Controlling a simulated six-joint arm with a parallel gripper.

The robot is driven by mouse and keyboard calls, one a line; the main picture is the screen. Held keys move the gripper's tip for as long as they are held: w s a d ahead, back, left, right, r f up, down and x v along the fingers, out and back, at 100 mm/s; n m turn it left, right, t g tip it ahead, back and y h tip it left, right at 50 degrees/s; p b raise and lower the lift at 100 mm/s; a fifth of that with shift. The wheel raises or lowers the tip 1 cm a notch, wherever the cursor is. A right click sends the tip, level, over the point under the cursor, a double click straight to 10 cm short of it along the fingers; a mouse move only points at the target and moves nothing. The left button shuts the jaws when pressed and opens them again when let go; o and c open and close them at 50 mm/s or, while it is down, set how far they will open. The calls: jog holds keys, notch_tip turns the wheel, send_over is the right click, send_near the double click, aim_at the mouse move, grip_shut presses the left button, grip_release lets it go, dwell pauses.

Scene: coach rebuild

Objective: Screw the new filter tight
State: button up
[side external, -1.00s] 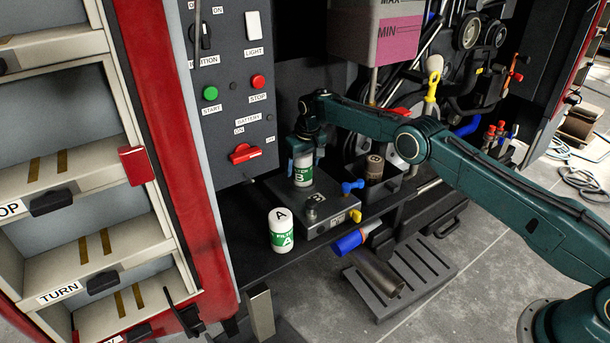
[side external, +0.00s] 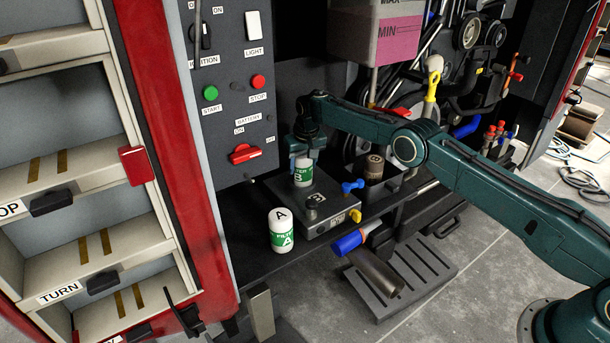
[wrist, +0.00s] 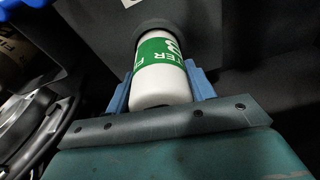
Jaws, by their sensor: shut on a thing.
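The white filter B (side external: 303,176), with a green label, stands upright at the back of the grey metal block (side external: 340,215). My gripper (side external: 303,160) is shut on its upper part from above. The wrist view shows filter B (wrist: 162,75) between my blue fingers (wrist: 160,92), with a dark ring at its far end against a dark surface. Whether its thread is tight cannot be seen. A second white filter, A (side external: 283,240), stands upright on the dark shelf, left of the block and apart from it.
A dark stud (side external: 312,205) rises from the block. Blue (side external: 352,187) and yellow (side external: 355,216) valve handles sit at its right side. A brown used-looking canister (side external: 374,168) stands in a dark tray.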

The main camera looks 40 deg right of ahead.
jog(key=shift+m, duration=0.5)
jog(key=shift+r, duration=0.1)
jog(key=o, duration=1.7)
jog(key=shift+c, duration=0.2)
jog(key=shift+v, duration=2.9)
jog(key=shift+c, duration=0.5)
